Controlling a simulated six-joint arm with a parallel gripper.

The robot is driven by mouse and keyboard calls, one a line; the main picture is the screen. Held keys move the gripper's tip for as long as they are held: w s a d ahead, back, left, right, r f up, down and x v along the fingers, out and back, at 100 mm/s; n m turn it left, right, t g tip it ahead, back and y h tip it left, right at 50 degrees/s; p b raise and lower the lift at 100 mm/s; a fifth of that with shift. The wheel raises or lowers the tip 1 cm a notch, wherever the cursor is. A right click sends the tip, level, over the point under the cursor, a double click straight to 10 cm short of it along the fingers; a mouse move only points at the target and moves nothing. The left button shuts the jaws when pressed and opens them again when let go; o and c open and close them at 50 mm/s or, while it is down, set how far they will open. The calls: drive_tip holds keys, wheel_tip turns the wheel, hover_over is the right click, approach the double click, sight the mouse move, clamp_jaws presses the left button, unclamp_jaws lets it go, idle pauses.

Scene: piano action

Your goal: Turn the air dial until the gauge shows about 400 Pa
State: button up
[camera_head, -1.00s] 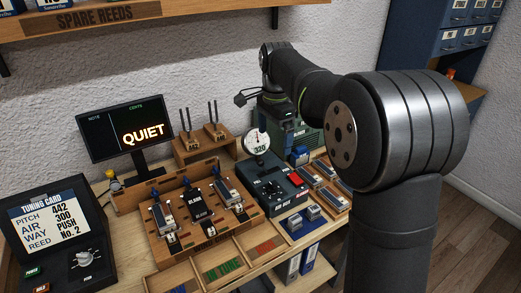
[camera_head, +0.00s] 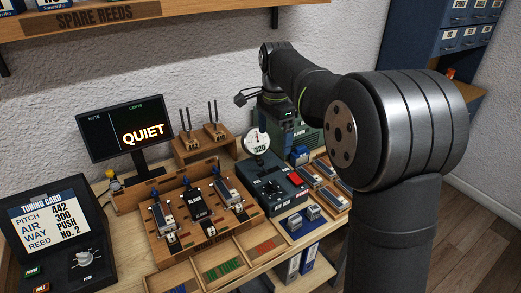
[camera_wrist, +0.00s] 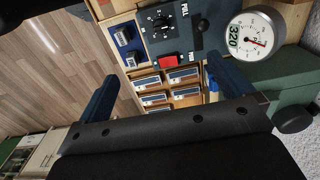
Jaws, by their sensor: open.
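The air dial (camera_head: 272,187) is a black knob on top of a dark grey box (camera_head: 261,198); in the wrist view the dial (camera_wrist: 160,22) shows near the top edge, with white marks around it. The round white gauge (camera_head: 256,142) stands behind the box and reads 320; it also shows in the wrist view (camera_wrist: 248,38) with a red needle. My gripper (camera_wrist: 162,68) is open and empty, its two blue fingers wide apart. It is above the bench, apart from the dial. In the head view its fingers cannot be made out clearly.
A red switch (camera_wrist: 168,62) sits on the box near the dial. Several reed blocks lie in a wooden tray (camera_head: 318,174) to the right. The monitor (camera_head: 126,127) shows QUIET. A green machine (camera_head: 308,137) stands behind the box.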

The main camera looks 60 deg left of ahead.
sight(272, 185)
drive_tip(key=shift+f, duration=0.65)
drive_tip(key=c, duration=0.3)
drive_tip(key=shift+a, duration=0.15)
drive_tip(key=c, duration=0.4)
drive_tip(key=shift+f, duration=0.3)
drive_tip(key=shift+c, duration=0.7)
wheel_tip(272, 185, down, 17)
drive_tip(key=shift+r, duration=0.2)
drive_tip(key=c, duration=1)
